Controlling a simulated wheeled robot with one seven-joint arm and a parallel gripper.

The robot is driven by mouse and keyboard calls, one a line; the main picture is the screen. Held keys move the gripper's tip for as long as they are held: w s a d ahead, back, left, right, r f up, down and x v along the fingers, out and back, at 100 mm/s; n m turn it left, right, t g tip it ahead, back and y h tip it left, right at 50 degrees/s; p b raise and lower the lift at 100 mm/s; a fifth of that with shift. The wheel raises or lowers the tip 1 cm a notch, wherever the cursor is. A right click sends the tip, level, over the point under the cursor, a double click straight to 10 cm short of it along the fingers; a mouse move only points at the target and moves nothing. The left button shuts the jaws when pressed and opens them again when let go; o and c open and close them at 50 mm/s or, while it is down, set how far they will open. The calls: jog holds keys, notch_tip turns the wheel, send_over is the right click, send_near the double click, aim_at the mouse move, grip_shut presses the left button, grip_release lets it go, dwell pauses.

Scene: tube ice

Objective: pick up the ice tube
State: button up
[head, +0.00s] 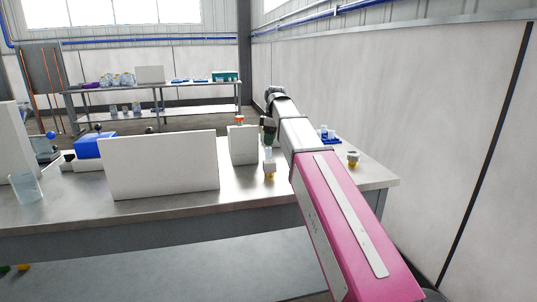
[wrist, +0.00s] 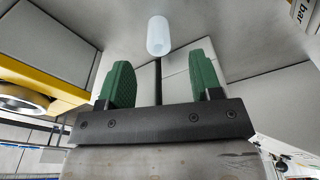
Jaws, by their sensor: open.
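The ice tube (wrist: 159,36) is a pale, translucent, rounded cylinder in the wrist view, ahead of my gripper and roughly centred between its fingers. My gripper (wrist: 162,72) has two green fingers spread apart with nothing between them; the tube looks apart from both. In the head view my gripper (head: 269,134) shows as a small dark green shape past the end of my arm. A small pale upright piece (head: 268,155), likely the tube, shows just below it over the table. My arm hides part of the table behind it.
A small white and yellow holder (head: 270,173) stands below the gripper, and another (head: 353,159) is to the right. A white box (head: 242,145) and a large white panel (head: 165,165) stand left. A blue rack (head: 329,136) is right. The table front (head: 240,195) is clear.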

aim_at(269, 148)
jog(key=f, duration=0.4)
jog(key=shift+w+a+f, duration=0.1)
jog(key=shift+a+f, duration=0.15)
jog(key=c, duration=1)
jog(key=shift+r, duration=0.1)
jog(key=r, duration=0.9)
jog(key=shift+w+r, duration=0.2)
jog(key=w+d+r, duration=0.1)
jog(key=w, duration=0.4)
jog(key=w+d+r, duration=0.1)
jog(key=w+r, duration=0.1)
jog(key=w, duration=0.4)
jog(key=w+d+r, duration=0.1)
jog(key=w+r, duration=0.1)
jog(key=w, duration=0.3)
jog(key=shift+w+d+r, duration=0.2)
jog(key=shift+w+d, duration=0.1)
jog(key=shift+w, duration=0.1)
